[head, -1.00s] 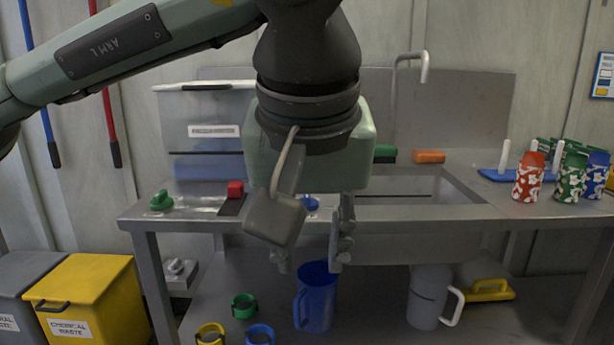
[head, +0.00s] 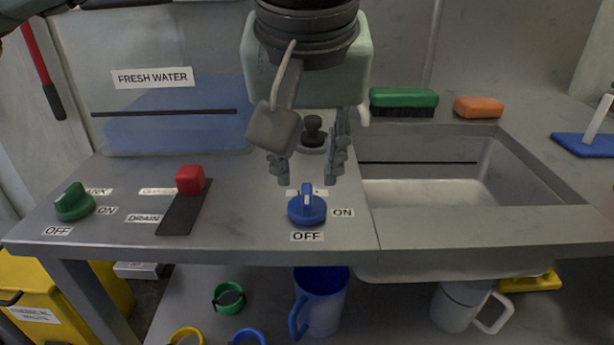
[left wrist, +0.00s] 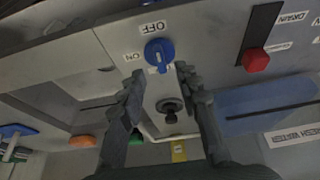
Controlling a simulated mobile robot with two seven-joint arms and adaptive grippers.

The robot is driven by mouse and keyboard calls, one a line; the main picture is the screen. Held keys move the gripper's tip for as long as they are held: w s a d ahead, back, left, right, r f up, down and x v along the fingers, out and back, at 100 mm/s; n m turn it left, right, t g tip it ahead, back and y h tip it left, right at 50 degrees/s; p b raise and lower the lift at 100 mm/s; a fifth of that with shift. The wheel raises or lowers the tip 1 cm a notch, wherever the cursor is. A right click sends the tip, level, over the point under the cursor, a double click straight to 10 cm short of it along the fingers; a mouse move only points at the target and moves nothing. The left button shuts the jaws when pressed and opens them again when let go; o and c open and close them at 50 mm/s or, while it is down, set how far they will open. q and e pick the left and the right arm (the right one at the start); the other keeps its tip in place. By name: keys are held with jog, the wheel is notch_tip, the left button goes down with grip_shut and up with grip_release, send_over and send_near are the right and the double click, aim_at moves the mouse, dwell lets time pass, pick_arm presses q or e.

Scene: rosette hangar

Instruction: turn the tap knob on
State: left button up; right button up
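A blue knob (head: 307,208) with a raised grip stands on the steel counter left of the sink. An OFF label is in front of it and an ON label to its right; the label behind it is mostly hidden. Its grip runs front to back, in line with OFF. My left gripper (head: 308,174) is open and empty, pointing down just behind and above the knob, fingers apart. In the left wrist view the knob (left wrist: 159,51) lies just beyond the gap between the open fingertips (left wrist: 160,80), with no contact visible. My right gripper is not in view.
A green knob (head: 74,203) with ON and OFF labels and a red switch (head: 190,180) by a DRAIN label are to the left. A dark round fitting (head: 313,131) is behind the gripper. The sink (head: 440,185) is right; green and orange brushes lie behind it.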

aim_at(307, 196)
pick_arm(q)
jog(key=shift+x, duration=2.75)
grip_shut()
